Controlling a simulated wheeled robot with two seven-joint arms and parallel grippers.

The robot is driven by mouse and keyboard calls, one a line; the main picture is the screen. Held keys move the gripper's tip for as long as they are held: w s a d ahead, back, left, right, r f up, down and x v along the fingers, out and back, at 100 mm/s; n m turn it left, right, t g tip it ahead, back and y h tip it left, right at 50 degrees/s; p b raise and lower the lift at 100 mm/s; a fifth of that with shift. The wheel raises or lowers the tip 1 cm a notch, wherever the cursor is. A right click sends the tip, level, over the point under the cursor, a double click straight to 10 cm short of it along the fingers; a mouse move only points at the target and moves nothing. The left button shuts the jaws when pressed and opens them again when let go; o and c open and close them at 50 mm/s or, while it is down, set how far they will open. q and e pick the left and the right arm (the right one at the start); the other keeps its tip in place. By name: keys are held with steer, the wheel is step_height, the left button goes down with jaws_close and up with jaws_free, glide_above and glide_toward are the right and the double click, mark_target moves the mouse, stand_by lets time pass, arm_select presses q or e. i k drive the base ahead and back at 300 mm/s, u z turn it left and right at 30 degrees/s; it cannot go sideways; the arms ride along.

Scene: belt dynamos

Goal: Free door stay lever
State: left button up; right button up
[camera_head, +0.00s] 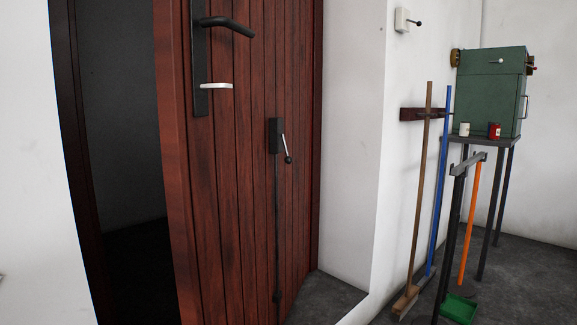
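The door stay lever (287,148) is a thin light-metal lever with a dark knob at its lower end. It slants down and right from a black housing (275,136) on the wooden door. A thin dark rod (277,230) runs from the housing down to near the door's bottom edge; whether its tip touches the floor is hard to tell. The red-brown plank door (240,170) stands partly open, with a dark gap to its left. Neither of my grippers shows in this view.
The door carries a black handle (228,25) and a white latch piece (216,86). Right of the doorway, a wooden-handled broom (420,190) and a blue pole (440,180) lean at the wall. A green cabinet (490,90) stands on a table behind an orange-handled tool (469,220).

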mark_target(287, 160)
steer(key=z, duration=0.55)
steer(key=k, duration=0.6)
steer(key=z, duration=0.8)
steer(key=i, duration=1.35)
steer(key=u, duration=1.15)
steer(key=i, duration=1.2)
steer(key=u, duration=1.1)
